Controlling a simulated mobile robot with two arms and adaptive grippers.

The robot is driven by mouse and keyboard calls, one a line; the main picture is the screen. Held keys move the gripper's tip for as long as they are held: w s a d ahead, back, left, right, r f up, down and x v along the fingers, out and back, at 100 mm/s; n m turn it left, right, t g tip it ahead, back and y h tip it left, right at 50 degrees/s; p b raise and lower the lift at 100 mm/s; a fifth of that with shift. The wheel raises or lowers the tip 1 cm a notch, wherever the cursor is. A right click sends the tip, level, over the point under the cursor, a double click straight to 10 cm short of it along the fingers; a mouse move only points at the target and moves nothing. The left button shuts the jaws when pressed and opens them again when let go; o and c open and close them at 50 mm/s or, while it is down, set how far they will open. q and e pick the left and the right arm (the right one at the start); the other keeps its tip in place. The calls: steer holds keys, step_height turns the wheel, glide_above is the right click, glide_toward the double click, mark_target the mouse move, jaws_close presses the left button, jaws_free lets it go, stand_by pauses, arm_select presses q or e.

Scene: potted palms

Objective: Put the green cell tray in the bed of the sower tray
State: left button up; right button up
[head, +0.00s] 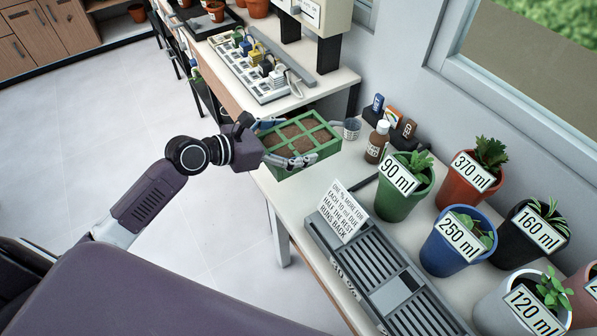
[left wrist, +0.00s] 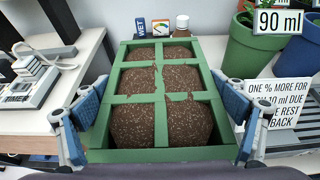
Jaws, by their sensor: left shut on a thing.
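The green cell tray (head: 302,145) has several square cells filled with brown soil. The tray (left wrist: 160,154) fills the middle of the left wrist view, with blue finger pads of the left gripper (left wrist: 165,125) at both sides. I cannot tell whether the tray touches the bench. I cannot clearly identify the sower tray; a dark flat tray (head: 213,28) lies on the far bench. My right gripper is out of view.
A power strip board with several plugs (head: 262,68) and a beige machine on black posts (head: 318,20) stand beyond the tray. A metal cup (head: 352,128) and a brown bottle (head: 377,142) are close on its right. Labelled pots and a grey slatted drain (head: 375,275) fill the right.

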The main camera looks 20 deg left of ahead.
arm_select(q)
steer(key=b, duration=0.2)
glide_above(295, 179)
step_height(295, 179, down, 8)
steer(key=shift+r, duration=0.2)
steer(key=shift+w+f+b, duration=0.1)
steer(key=shift+f+b, duration=0.4)
steer(key=shift+f, duration=1.55)
steer(key=o, duration=0.8)
steer(key=shift+f, duration=0.2)
steer(key=shift+o, duration=1.4)
steer(key=shift+r, duration=0.15)
